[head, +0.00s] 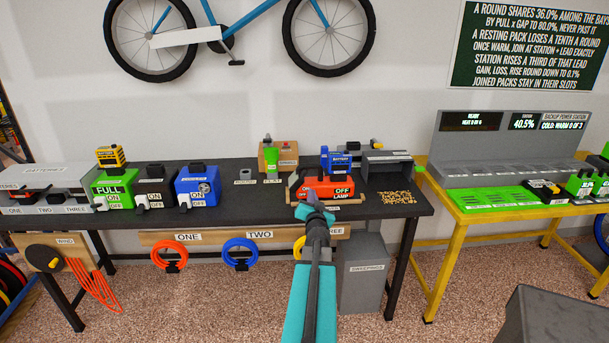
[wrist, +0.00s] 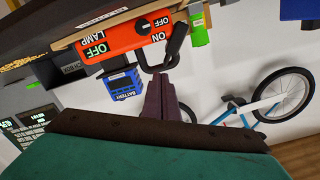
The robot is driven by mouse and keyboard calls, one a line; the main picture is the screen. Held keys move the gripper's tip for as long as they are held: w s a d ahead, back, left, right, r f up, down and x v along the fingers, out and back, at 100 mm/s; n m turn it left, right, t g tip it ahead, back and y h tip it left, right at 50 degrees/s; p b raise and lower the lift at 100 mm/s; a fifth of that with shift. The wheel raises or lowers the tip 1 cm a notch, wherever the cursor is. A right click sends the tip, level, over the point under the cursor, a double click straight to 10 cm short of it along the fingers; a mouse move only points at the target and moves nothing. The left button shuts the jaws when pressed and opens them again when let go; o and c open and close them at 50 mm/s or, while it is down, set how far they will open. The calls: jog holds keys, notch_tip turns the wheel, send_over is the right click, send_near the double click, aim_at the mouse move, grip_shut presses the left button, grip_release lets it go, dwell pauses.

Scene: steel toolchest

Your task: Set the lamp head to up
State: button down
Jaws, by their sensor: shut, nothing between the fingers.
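The lamp (head: 342,183) is an orange-red box labelled OFF and LAMP on a tan board on the dark workbench. In the wrist view the picture is turned over, and the lamp (wrist: 118,47) shows a round dark knob between OFF and ON labels. A black bent bar (wrist: 180,45) sticks out at its ON-side end; I cannot tell whether it is the lamp head or a handle. My gripper (head: 311,196) is in front of the lamp's left end. In the wrist view its fingers (wrist: 158,80) are shut and empty, close to the bar; contact is unclear.
A blue battery (head: 337,163) stands behind the lamp, with a grey open box (head: 388,163) to its right. Blue (head: 197,186) and green (head: 113,188) units stand farther left. A grey sweepings bin (head: 362,275) stands below the bench.

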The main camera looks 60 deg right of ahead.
jog(key=w+r+n+b, duration=0.2)
jog(key=w+r+n, duration=0.3)
jog(key=n, duration=0.8)
jog(key=shift+a+r+b, duration=0.3)
jog(key=shift+a+r, duration=0.05)
jog(key=shift+r, duration=0.15)
jog(key=shift+w+d, duration=0.1)
send_over(299, 176)
jog(key=v, duration=0.3)
jog(key=shift+s+d+f+b, duration=0.2)
jog(key=shift+s+d+f, duration=0.05)
jog(key=shift+f, duration=0.35)
jog(key=shift+s+d+f+b, duration=0.2)
jog(key=shift+s+f, duration=0.1)
jog(key=shift+f, duration=0.3)
jog(key=shift+s+d+f+b, duration=0.2)
jog(key=shift+s+d+f, duration=0.05)
jog(key=shift+f, duration=0.35)
jog(key=shift+s, duration=0.1)
